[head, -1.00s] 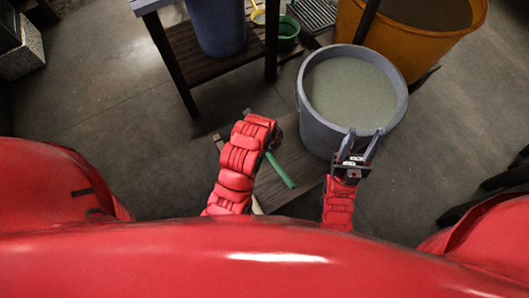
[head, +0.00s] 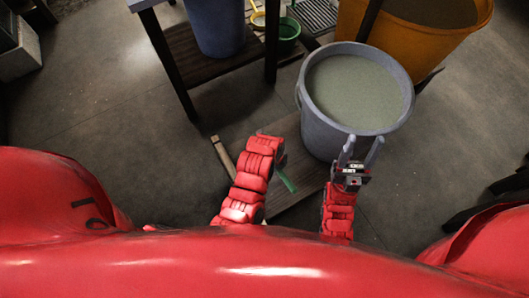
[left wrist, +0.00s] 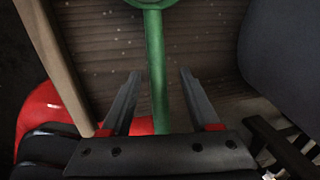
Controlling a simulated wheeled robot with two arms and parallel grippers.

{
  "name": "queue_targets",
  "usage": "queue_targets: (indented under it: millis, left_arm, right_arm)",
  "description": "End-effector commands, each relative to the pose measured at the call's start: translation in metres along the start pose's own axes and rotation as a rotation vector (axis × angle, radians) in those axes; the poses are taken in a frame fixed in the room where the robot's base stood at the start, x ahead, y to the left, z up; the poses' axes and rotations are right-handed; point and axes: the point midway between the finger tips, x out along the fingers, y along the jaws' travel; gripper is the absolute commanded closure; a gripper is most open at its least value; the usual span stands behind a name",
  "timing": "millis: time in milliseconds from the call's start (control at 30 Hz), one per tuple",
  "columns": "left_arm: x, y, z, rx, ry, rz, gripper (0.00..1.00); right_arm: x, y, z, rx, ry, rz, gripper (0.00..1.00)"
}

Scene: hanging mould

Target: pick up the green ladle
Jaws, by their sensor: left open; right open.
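The green ladle (head: 287,183) lies on a low wooden board in the head view, mostly hidden by my left arm. In the left wrist view its straight green handle (left wrist: 157,60) runs up the picture to a rounded green part cut off at the top edge. My left gripper (left wrist: 158,73) is open, with one finger on each side of the handle and a gap to both. In the head view the left fingers are hidden behind the arm. My right gripper (head: 360,150) is open and empty in front of the grey bucket.
The grey bucket (head: 315,125) of greyish material stands right of the ladle. A wooden stick (head: 222,155) lies to the left, also in the left wrist view (left wrist: 55,65). An orange tub (head: 430,50), a green bowl (head: 288,30) and a shelf (head: 190,60) stand behind.

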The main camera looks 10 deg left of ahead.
Motion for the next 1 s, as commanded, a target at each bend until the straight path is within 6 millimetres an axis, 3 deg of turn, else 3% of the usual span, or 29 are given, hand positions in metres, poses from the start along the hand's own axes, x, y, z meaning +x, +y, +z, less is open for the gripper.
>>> queue_targets:
  millis: [333, 667, 1000]
  left_arm:
    - [0.045, 0.004, 0.000, -0.002, 0.001, 0.002, 0.38]
    - [0.051, 0.003, 0.001, -0.001, -0.001, 0.000, 0.38]
    - [0.051, 0.003, 0.000, -0.001, 0.000, 0.000, 0.98]
  right_arm:
    - [-0.013, -0.001, 0.002, 0.000, 0.000, 0.000, 0.50]
    - [-0.013, -0.001, 0.002, 0.000, 0.000, 0.000, 0.50]
    - [-0.013, -0.001, 0.002, 0.000, 0.000, 0.000, 0.50]
